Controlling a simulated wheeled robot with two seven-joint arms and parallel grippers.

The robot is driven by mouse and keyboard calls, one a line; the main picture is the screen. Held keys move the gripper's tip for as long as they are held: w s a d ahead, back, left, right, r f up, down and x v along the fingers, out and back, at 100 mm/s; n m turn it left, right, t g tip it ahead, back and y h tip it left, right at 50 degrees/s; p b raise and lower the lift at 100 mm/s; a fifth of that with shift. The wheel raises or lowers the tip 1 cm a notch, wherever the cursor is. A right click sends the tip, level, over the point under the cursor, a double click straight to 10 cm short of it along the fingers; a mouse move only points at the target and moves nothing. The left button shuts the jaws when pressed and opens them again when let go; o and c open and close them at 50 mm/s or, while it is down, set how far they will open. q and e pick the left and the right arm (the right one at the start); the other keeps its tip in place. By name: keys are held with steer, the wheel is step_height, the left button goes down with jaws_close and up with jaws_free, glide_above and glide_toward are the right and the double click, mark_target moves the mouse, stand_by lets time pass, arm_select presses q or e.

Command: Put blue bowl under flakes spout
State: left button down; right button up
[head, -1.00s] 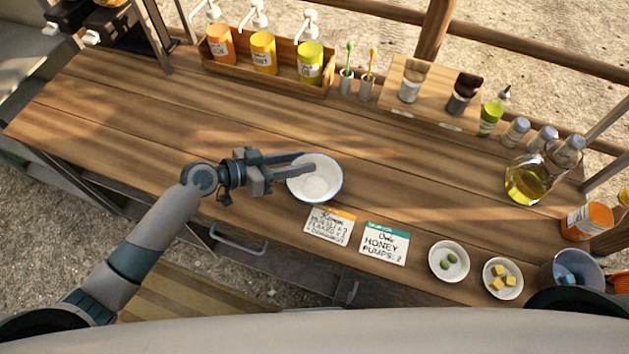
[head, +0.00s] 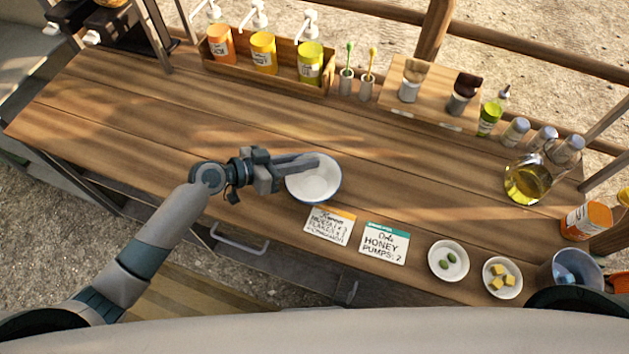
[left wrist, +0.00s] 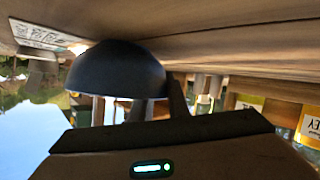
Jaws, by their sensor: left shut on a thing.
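The blue bowl (head: 322,187), white inside with a dark blue rim, stands upright on the wooden counter near its middle. Its dark blue outside fills the upper middle of the left wrist view (left wrist: 115,72). My left gripper (head: 304,163) is shut on the bowl's rim at its left side, with the fingers reaching over the edge. Dispensers (head: 105,22) stand at the top left corner of the head view, cut off by the frame; I cannot tell which spout is for flakes. My right gripper is not in view.
Two order cards (head: 384,243) lie right of and below the bowl. Small dishes (head: 437,267) stand at the front right. A wooden box of pump bottles (head: 325,90) stands at the back. The counter left of the bowl is clear.

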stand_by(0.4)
arm_select(q)
steer(key=shift+w+r+b, duration=0.1)
steer(key=shift+r+b, duration=0.2)
steer(key=shift+r, duration=0.3)
step_height(320, 180, up, 2)
steer(key=shift+r+b, duration=0.25)
steer(key=shift+b, duration=0.2)
steer(key=s+d+r, duration=0.1)
steer(key=s+r, duration=0.1)
steer(key=s, duration=0.1)
steer(key=s+r+b, duration=0.1)
steer(key=s+r, duration=0.1)
steer(key=s, duration=0.2)
steer(key=s+d+r, duration=0.1)
steer(key=s+r, duration=0.2)
steer(key=s, duration=0.1)
steer(key=shift+s+d+r+b, duration=0.1)
steer(key=shift+s+d+b, duration=0.15)
steer(key=shift+d+b, duration=0.1)
